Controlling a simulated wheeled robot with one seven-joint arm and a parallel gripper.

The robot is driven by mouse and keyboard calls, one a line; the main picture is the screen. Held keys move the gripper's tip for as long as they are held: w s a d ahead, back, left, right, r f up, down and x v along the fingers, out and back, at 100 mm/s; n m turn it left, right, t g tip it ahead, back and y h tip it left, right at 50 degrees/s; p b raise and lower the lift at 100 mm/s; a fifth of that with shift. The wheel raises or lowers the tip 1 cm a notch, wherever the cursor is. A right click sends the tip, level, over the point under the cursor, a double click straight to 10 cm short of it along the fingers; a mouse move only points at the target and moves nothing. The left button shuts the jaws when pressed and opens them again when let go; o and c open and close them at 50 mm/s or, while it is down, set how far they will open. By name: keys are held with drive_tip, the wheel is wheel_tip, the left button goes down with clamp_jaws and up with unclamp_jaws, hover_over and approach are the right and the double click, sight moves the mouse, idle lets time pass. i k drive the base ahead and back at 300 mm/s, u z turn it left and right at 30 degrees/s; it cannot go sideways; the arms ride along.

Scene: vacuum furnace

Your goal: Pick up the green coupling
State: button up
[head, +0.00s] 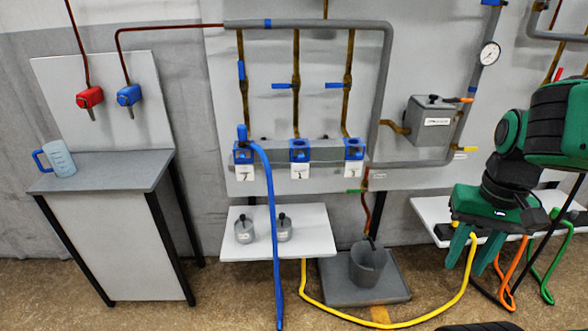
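A green hose (549,270) hangs at the far right beside an orange hose. Its upper end is near the right shelf, partly behind my arm, and I cannot make out a coupling on it for certain. A small green piece (353,191) also shows on the pipework left of the red-brown hose. My gripper (472,267) points down in front of the right shelf, left of the green hose. Its two teal fingers are apart, with the yellow hose's end seen between or behind them. It does not touch the green hose.
The right shelf (430,207) is partly hidden by my arm. A yellow hose (405,322) loops over the floor, and a blue hose (272,210) hangs at centre. A grey bucket (368,268) stands on a grey platform (338,290). A jug (59,159) stands on the left cabinet.

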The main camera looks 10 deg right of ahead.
sight(554, 212)
drive_tip(key=z, duration=2.25)
drive_tip(key=i, duration=2.85)
drive_tip(key=u, duration=0.25)
